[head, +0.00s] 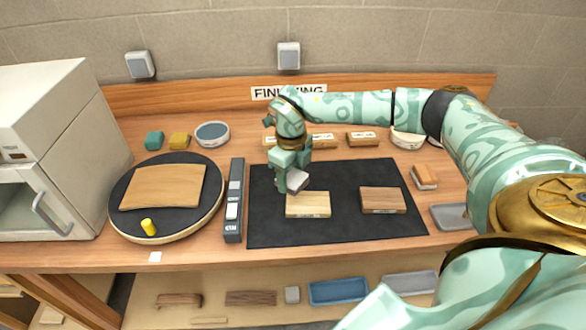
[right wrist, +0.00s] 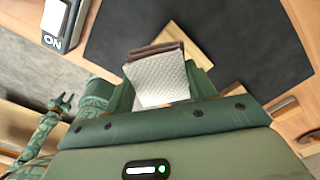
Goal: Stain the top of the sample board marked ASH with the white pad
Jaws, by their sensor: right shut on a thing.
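My right gripper (head: 289,178) is shut on the white pad (head: 298,181), just above and behind the left end of a pale board (head: 308,203). The right wrist view shows the pad's white textured face (right wrist: 158,82) between the green fingers, with a brown edge beyond it. The pale board lies on the black mat (head: 345,232), and part of it shows behind the pad in the wrist view (right wrist: 182,46). A browner board (head: 383,200) lies to its right. Both have front labels too small to read. A green claw, seemingly my left gripper (right wrist: 62,102), is small at the wrist view's left.
A dark turntable (head: 207,211) with a curved wooden panel (head: 163,187) and a yellow piece (head: 149,227) stands left. A grey switch bar (head: 234,200) borders the mat. Labelled blocks (head: 362,139) line the back. A grey tray (head: 450,216) sits right. The mat's front is clear.

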